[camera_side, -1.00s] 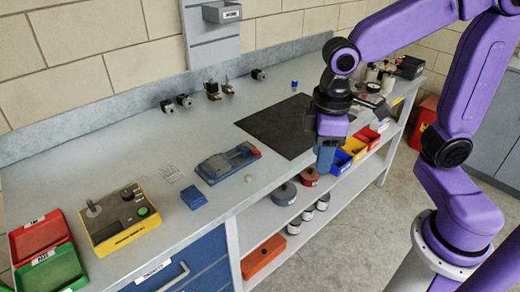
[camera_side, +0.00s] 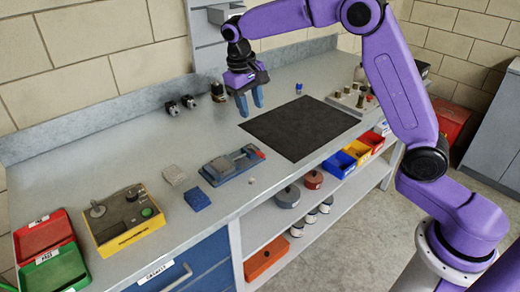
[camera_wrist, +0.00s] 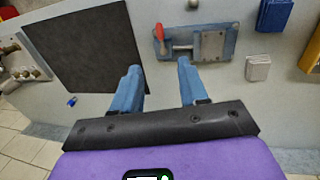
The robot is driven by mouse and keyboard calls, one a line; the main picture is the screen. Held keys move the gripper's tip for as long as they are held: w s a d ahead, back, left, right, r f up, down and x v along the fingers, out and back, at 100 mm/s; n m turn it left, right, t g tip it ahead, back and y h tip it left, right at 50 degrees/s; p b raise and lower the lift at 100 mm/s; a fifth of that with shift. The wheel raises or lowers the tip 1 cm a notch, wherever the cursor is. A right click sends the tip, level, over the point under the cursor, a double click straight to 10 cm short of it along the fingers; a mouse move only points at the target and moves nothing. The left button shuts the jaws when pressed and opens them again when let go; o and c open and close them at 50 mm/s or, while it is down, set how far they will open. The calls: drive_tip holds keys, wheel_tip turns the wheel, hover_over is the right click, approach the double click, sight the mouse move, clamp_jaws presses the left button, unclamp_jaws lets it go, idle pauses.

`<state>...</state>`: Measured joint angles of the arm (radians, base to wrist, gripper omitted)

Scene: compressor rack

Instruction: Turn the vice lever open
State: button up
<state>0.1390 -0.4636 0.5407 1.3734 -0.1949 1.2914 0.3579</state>
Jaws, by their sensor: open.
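The vice (camera_side: 222,170) is a low blue-grey block with a metal jaw plate, lying on the bench left of the black mat. Its red lever (camera_side: 258,152) shows at its right end. In the wrist view the vice (camera_wrist: 213,43) is at the top right of centre, and the red lever (camera_wrist: 159,40) sticks out at its left end. My gripper (camera_side: 252,108) is open and empty, fingers pointing down, above the bench and behind the vice. In the wrist view its two blue fingertips (camera_wrist: 158,66) are apart, with the lever beyond the gap between them, not touched.
The black mat (camera_side: 300,128) lies right of the vice. A blue block (camera_side: 197,200), a grey block (camera_side: 174,175) and a yellow control box (camera_side: 125,222) are to its left. A small pale knob (camera_side: 251,181) lies in front. Small black fittings (camera_side: 172,108) stand along the back.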

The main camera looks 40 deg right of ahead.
sight(261, 153)
drive_tip(key=d+f, duration=0.1)
drive_tip(key=f, duration=0.4)
drive_tip(key=d+f, duration=0.1)
drive_tip(key=f, duration=0.5)
drive_tip(key=d+f, duration=0.1)
drive_tip(key=f, duration=0.5)
drive_tip(key=shift+d, duration=0.2)
clamp_jaws()
